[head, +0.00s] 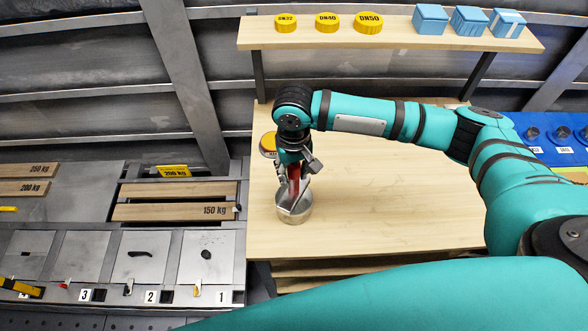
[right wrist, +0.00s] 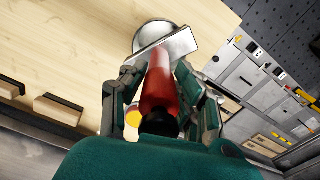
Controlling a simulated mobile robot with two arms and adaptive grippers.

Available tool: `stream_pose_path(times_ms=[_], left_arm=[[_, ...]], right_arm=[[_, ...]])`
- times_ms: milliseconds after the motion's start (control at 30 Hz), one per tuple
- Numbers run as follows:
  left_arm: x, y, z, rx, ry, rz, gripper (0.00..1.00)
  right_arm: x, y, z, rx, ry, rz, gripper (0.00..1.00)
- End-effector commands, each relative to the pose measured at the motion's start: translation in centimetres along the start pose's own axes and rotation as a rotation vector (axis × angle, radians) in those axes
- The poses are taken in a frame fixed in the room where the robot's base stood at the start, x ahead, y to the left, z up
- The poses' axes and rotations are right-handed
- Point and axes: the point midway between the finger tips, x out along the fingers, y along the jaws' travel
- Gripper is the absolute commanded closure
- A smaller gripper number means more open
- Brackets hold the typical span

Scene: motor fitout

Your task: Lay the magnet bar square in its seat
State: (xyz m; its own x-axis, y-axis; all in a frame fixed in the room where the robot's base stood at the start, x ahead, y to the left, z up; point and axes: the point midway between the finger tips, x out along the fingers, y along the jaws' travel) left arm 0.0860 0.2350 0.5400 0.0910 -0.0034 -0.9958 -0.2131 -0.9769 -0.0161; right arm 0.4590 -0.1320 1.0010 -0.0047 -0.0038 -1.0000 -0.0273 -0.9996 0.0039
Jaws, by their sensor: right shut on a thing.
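My right gripper (head: 296,178) is shut on the red grip (right wrist: 157,88) of the magnet bar, a flat silver bar (right wrist: 165,52) at the grip's far end. The bar lies across the mouth of a round silver metal housing (head: 294,214) on the wooden table, which also shows in the right wrist view (right wrist: 150,32). In the head view the bar looks tilted over the housing. Whether it touches the rim or hangs just above it, I cannot tell. The seat itself is hidden. My left gripper is not in view.
A yellow-topped item (head: 268,143) stands behind my right gripper. A shelf (head: 390,36) at the back holds yellow caps (head: 327,22) and blue boxes (head: 430,19). Numbered metal panels (head: 208,258) lie at the left. The table (head: 400,205) is clear right of the housing.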

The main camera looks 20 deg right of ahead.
Motion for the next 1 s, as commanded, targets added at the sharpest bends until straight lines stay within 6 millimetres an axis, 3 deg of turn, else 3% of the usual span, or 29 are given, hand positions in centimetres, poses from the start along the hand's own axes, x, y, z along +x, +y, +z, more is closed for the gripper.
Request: stream_pose_path(times_ms=[1000], left_arm=[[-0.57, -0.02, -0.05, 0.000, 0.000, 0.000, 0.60]], right_arm=[[0.51, -0.02, -0.03, 0.000, 0.001, -0.001, 1.00]])
